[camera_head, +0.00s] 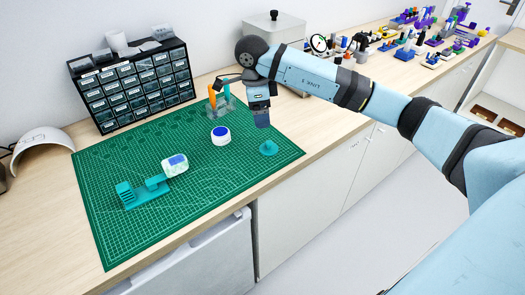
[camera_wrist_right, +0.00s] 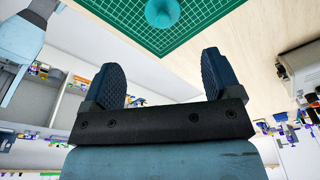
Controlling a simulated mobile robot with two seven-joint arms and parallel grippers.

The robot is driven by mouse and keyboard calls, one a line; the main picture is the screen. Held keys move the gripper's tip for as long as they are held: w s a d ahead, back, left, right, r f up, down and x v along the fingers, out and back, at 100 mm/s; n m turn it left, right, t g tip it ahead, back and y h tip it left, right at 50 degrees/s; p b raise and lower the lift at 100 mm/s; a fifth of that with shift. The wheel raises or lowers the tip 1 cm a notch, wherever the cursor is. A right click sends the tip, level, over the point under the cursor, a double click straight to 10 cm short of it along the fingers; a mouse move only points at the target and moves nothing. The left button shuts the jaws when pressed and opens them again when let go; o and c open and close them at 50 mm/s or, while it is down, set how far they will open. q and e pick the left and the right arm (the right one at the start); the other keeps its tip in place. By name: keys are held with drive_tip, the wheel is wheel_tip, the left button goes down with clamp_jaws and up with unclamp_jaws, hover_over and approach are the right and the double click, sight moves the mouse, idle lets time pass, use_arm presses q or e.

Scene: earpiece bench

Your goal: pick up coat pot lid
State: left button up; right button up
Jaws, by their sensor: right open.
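A small teal round piece with a raised knob, which looks like the coat pot lid (camera_head: 268,149), lies on the green mat (camera_head: 215,185) near its right corner. It also shows at the top edge of the right wrist view (camera_wrist_right: 162,12), partly cut off. A white round pot (camera_head: 220,138) with a blue top stands to its left. My right gripper (camera_head: 262,117) is above the mat, behind the lid in the head view and apart from it. In the right wrist view my right gripper (camera_wrist_right: 161,75) has its fingers wide apart with nothing between them. My left gripper is not in view.
A teal holder (camera_head: 140,194) and a white piece with a blue patch (camera_head: 175,165) are on the mat's left. An orange-and-teal stand (camera_head: 220,101) is near my right gripper. A drawer cabinet (camera_head: 130,88) and a grey box (camera_head: 274,29) stand behind. The mat's front is clear.

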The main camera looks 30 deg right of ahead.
sight(269, 142)
drive_tip(key=f, duration=0.5)
drive_tip(key=d+f, duration=0.1)
drive_tip(key=f, duration=0.1)
drive_tip(key=shift+s+f, duration=0.2)
drive_tip(key=shift+s, duration=0.05)
drive_tip(key=f, duration=0.2)
drive_tip(key=d+f+p, duration=0.1)
drive_tip(key=f, duration=0.2)
drive_tip(key=shift+s+d, duration=0.15)
drive_tip(key=c, duration=0.8)
